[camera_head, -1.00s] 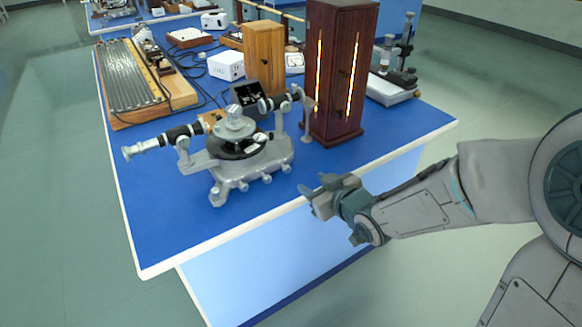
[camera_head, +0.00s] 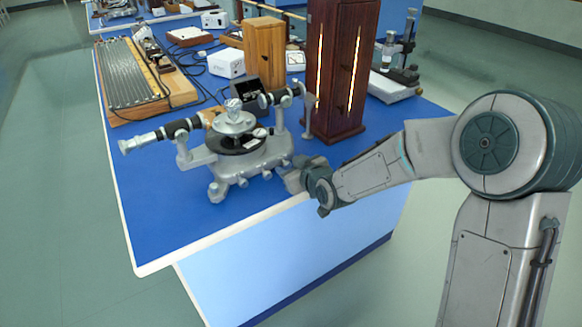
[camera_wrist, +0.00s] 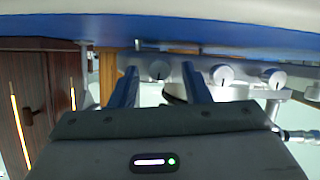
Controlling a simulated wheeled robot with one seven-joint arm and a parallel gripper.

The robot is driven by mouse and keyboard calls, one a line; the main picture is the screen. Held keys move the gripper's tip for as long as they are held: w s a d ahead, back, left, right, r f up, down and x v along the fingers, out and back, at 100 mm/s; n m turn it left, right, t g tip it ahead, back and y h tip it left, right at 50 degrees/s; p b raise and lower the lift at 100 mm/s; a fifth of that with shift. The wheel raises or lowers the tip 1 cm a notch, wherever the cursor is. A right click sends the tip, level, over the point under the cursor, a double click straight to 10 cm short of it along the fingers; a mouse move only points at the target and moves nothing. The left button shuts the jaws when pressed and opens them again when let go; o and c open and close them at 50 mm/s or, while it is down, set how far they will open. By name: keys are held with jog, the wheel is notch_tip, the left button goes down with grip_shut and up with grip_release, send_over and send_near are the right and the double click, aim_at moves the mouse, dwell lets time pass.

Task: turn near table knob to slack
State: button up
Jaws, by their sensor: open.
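The grey spectrometer (camera_head: 262,153) stands on the blue-topped bench, with a dark round table in its middle and telescope tubes on both sides. Several small silver knobs (camera_head: 243,182) line the near side of its base. In the wrist view, which looks inverted, one pale round knob (camera_wrist: 158,70) appears between my two fingers, and another knob (camera_wrist: 222,73) lies just right of them. My gripper (camera_head: 291,177) is at the bench's near edge, by the right end of the spectrometer base. Its fingers (camera_wrist: 163,82) are apart and I see nothing held. Contact with the knob cannot be told.
A tall dark wooden cabinet (camera_head: 340,75) with glowing slits stands just behind and right of my gripper. A lighter wooden box (camera_head: 264,55) and a white box (camera_head: 226,64) stand behind the spectrometer. The blue bench top (camera_head: 170,225) is clear at the front left.

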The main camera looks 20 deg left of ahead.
grip_shut()
jog(key=shift+f+b, duration=0.15)
jog(key=shift+b, duration=0.25)
jog(key=shift+f+n+b, duration=0.15)
jog(key=shift+n+b, duration=0.15)
jog(key=shift+b, duration=0.65)
jog(key=shift+s+t+h+b, duration=0.1)
jog(key=shift+t+h+b, duration=0.2)
jog(key=shift+b, duration=0.25)
jog(key=shift+r, duration=0.25)
grip_release()
